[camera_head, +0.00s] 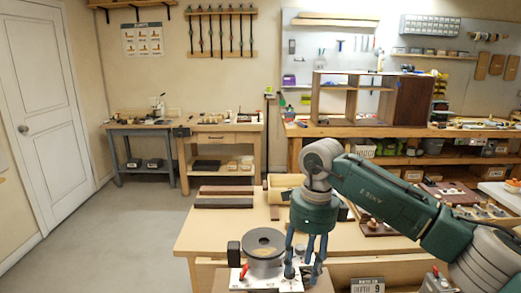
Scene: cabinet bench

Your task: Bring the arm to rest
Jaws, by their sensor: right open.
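My right arm, green and grey, comes in from the right over the near table. My right gripper (305,271) points down with its blue-grey fingers apart. It is empty as far as I can see. The fingertips are in front of a white panel (258,282) at the table's front, just right of a dark round disc-shaped device (264,246). I cannot tell whether the fingertips touch the panel. My left gripper is not in view.
The near wooden table (205,232) carries dark and reddish wood strips (224,198) at its back left. A cabinet frame (340,103) stands on the rear bench. Two smaller worktables stand along the back wall. Grey floor (130,230) is clear at left, before a white door (42,105).

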